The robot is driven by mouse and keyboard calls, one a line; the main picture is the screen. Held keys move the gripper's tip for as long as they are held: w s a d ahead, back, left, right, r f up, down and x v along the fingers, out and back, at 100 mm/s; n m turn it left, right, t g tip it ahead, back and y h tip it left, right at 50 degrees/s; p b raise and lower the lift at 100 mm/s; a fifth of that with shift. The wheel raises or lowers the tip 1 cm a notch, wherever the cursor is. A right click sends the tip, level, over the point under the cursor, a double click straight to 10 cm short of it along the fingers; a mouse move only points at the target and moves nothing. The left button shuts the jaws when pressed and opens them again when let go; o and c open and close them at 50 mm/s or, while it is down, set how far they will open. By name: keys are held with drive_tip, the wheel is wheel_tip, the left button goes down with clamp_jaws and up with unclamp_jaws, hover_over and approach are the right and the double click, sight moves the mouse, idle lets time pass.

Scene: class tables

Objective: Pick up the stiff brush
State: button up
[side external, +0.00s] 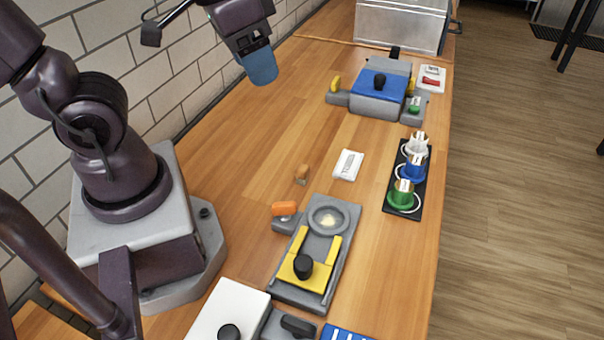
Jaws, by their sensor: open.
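My gripper (262,70) is at the top centre of the side view, raised above the table near the brick wall. It ends in a blue part and is open; nothing distinct shows held in it.
A white labelled block (347,165) lies right of the brown piece. A grey-and-yellow fixture (340,245) with a black knob stands nearer. A blue-and-grey fixture (376,106) stands farther back. A black strip (388,190) holds white, blue and green pieces. The table's left middle is clear.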

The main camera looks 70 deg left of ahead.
drive_tip(key=w+a+f+n+g, duration=0.2)
drive_tip(key=w+f+n+g, duration=0.3)
drive_tip(key=f, duration=0.8)
drive_tip(key=n+t, duration=0.2)
drive_tip(key=n, duration=0.1)
approach(302, 167)
wheel_tip(302, 167, down, 12)
drive_tip(key=shift+w+d+f, duration=0.1)
drive_tip(key=shift+w, duration=0.05)
drive_tip(key=c, duration=1)
wheel_tip(302, 167, up, 10)
drive_tip(key=shift+r, duration=0.1)
